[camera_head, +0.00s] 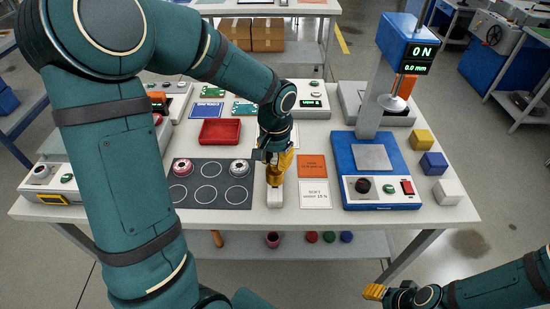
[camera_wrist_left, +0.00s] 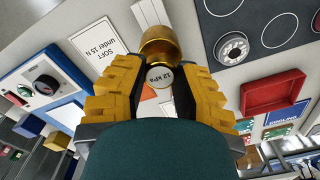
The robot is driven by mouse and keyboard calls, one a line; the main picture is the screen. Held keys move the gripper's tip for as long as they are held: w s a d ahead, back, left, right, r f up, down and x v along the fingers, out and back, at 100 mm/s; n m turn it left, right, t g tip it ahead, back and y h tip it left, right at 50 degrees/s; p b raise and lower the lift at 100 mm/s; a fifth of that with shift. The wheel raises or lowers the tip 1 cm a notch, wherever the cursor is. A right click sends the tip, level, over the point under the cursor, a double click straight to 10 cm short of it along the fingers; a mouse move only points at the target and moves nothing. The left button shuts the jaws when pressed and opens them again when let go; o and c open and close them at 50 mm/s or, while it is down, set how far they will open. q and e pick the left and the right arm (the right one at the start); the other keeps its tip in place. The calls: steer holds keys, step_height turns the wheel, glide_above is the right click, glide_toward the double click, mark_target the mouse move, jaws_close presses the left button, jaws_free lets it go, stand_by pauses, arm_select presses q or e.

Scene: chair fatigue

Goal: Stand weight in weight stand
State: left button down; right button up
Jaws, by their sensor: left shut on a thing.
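My left gripper (camera_head: 278,160) is shut on a brass-coloured weight (camera_head: 276,196), pointing down near the front middle of the table. In the left wrist view the weight (camera_wrist_left: 159,42) sits between the yellow fingers of the gripper (camera_wrist_left: 160,85), with a round face marked "12 kPa". A small white block (camera_head: 275,207), which looks like the weight stand, is directly below the weight; it also shows in the wrist view (camera_wrist_left: 150,12). Whether the weight touches it, I cannot tell. My right gripper (camera_head: 374,291) is low at the lower right, clear of the table.
A dark mat (camera_head: 205,202) with ringed spots and two round pieces lies left of the weight. Orange (camera_head: 312,166) and white (camera_head: 315,201) cards lie to its right. A blue test machine (camera_head: 397,193) stands further right, beside coloured cubes. A red tray (camera_head: 220,132) is behind.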

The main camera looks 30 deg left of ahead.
arm_select(q)
steer(key=shift+f+b, duration=1.05)
steer(key=shift+f, duration=0.3)
steer(key=c, duration=0.7)
jaws_free()
steer(key=shift+c, duration=0.2)
step_height(320, 180, up, 12)
